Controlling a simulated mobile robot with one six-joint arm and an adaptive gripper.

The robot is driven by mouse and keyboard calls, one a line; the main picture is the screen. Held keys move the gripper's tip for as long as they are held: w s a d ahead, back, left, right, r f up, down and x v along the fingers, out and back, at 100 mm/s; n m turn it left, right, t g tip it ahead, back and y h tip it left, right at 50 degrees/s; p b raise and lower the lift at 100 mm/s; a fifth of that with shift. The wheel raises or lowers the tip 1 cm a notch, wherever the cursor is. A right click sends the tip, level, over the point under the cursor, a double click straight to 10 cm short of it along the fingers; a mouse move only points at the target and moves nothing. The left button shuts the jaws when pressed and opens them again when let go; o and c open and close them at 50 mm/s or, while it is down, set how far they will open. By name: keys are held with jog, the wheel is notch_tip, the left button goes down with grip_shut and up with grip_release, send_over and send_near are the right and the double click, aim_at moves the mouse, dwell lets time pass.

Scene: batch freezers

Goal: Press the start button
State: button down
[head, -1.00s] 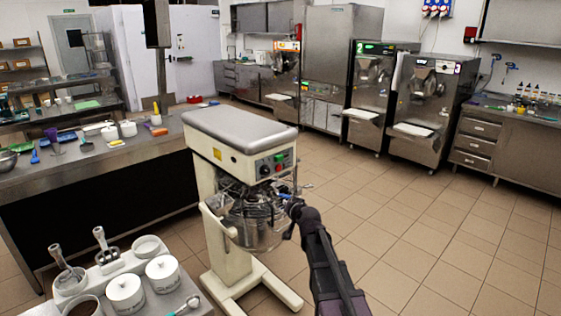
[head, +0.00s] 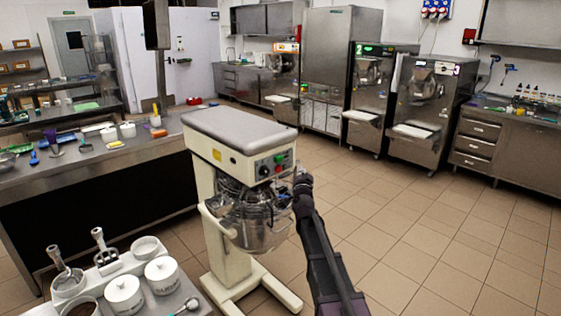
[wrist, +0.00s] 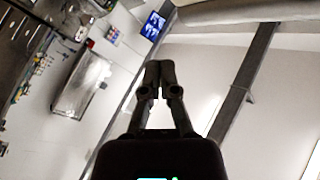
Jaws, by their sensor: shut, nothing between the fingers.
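A cream planetary mixer (head: 225,130) stands in the middle of the head view. Its front panel carries a green button (head: 279,158), a red one (head: 278,169) below it and a dark knob (head: 264,170) to the left. Any lettering there is too small to read. My gripper (head: 299,177) is close to the right of the panel in the picture and slightly lower than the green button, with no contact visible. In the wrist view my gripper (wrist: 160,66) has its fingers together and empty, tilted toward wall and ceiling; the mixer's buttons are not visible there.
A steel bowl (head: 250,220) hangs under the mixer head. A counter (head: 60,178) with tools lies left, and a cart (head: 185,297) with white tubs stands at front left. Batch freezers (head: 420,110) line the back. The tiled floor (head: 420,240) at right is clear.

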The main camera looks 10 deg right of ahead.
aim_at(279, 159)
jog(key=w+a, duration=0.5)
jog(key=w, duration=0.2)
dwell(0.7)
